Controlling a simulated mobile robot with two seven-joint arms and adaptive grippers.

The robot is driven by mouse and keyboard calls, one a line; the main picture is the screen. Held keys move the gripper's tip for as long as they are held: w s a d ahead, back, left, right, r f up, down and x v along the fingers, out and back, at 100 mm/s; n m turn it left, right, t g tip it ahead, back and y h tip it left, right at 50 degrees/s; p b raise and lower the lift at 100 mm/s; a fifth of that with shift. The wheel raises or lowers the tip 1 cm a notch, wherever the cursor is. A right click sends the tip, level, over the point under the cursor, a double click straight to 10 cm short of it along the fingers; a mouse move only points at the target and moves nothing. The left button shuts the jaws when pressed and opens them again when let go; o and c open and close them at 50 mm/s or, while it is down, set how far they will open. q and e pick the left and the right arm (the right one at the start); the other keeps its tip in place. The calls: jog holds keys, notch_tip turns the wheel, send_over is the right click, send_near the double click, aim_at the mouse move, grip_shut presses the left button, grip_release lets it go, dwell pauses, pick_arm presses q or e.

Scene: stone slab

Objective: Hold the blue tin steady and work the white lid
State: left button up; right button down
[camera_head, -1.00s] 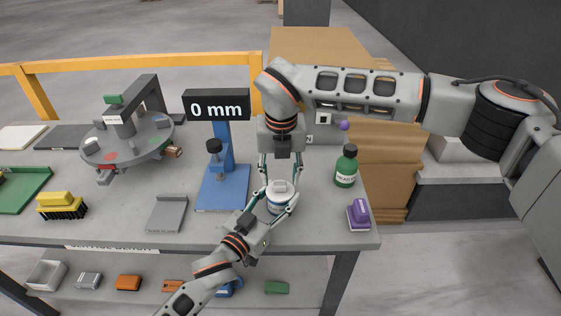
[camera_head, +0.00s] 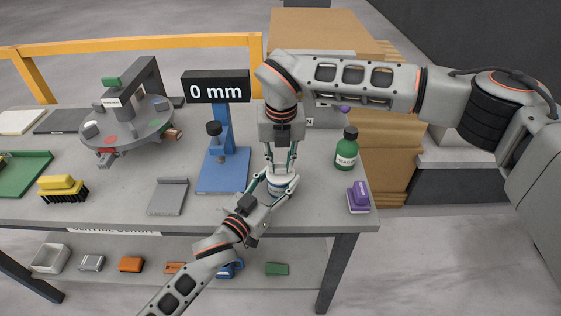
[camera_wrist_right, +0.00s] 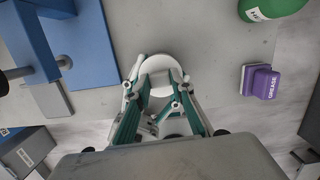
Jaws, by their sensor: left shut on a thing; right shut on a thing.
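The blue tin (camera_head: 275,188), pale with a blue band, stands upright near the front edge of the grey bench. My left gripper (camera_head: 277,184) comes in low from the front left and is shut on the tin's sides. My right gripper (camera_head: 281,170) points down from above and is shut on the white lid. The round white lid (camera_wrist_right: 171,76) shows between the fingertips of my right gripper (camera_wrist_right: 161,84) in the right wrist view. In the head view the fingers hide most of the lid, and I cannot tell whether it is seated on the tin.
A green bottle (camera_head: 346,149) and a purple block (camera_head: 358,197) stand close on the right. A blue gauge stand (camera_head: 222,174) reading 0 mm and a grey plate (camera_head: 168,197) are on the left. A round turntable (camera_head: 127,130) is farther left.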

aim_at(280, 164)
pick_arm(q)
jog(key=shift+f, duration=0.1)
pick_arm(e)
jog(key=shift+r, duration=0.4)
pick_arm(q)
jog(key=shift+a+f, duration=0.15)
jog(key=shift+f, duration=0.15)
pick_arm(e)
jog(key=shift+r, duration=0.55)
jog(key=shift+a+r, duration=0.1)
jog(key=shift+r, duration=0.25)
pick_arm(q)
jog(key=shift+s, duration=0.1)
pick_arm(e)
jog(key=shift+w+r, duration=0.1)
jog(key=shift+r, duration=0.25)
pick_arm(q)
jog(key=shift+r, duration=0.1)
pick_arm(e)
jog(key=c, duration=2.4)
grip_release()
pick_arm(q)
jog(key=shift+r, duration=0.1)
pick_arm(e)
jog(key=shift+o, duration=0.2)
jog(key=shift+f, duration=0.1)
